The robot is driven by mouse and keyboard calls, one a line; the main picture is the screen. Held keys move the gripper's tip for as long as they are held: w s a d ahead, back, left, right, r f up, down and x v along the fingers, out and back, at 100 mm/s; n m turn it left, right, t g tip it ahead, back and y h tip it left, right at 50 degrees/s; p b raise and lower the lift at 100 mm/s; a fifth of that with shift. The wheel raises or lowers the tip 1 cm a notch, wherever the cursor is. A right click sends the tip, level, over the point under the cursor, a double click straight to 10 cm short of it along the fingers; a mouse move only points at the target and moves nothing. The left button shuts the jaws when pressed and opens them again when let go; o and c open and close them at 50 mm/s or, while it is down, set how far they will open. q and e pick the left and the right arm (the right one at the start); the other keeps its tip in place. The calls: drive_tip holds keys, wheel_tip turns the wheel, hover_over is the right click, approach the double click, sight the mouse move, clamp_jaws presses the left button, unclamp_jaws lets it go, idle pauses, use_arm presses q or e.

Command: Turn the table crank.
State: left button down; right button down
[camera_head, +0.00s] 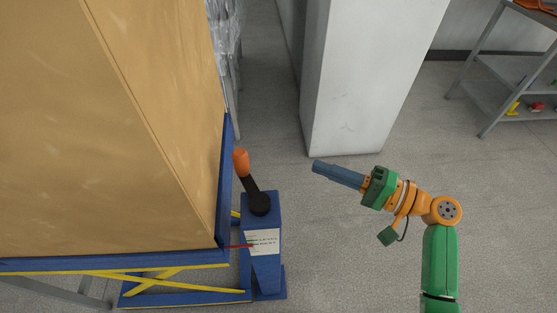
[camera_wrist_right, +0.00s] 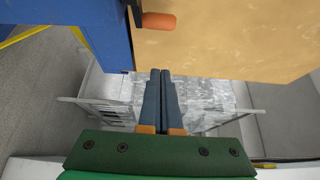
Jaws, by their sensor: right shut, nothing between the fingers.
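The table crank has a black arm (camera_head: 257,194) and an orange handle (camera_head: 240,162), on top of a blue post (camera_head: 265,268) beside the blue lift table (camera_head: 226,180). The handle points up and toward the back in the head view. My right gripper (camera_head: 317,167) is shut and empty, to the right of the handle and apart from it. In the right wrist view, the orange handle (camera_wrist_right: 158,21) shows at the top, beyond the shut fingers (camera_wrist_right: 160,75). My left gripper is not in view.
A large tan box (camera_head: 130,120) stands on the lift table. A pale pillar (camera_head: 365,75) rises behind my right gripper. Wrapped grey stacks (camera_head: 226,45) stand behind the box. A shelf (camera_head: 510,75) is at the far right. The floor right of the post is clear.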

sight(251, 181)
drive_tip(key=w+a+p, duration=0.2)
drive_tip(key=w+a, duration=0.1)
drive_tip(key=a, duration=0.8)
drive_tip(key=shift+a+p, duration=0.25)
drive_tip(key=shift+p, duration=0.05)
drive_tip(key=shift+w, duration=0.1)
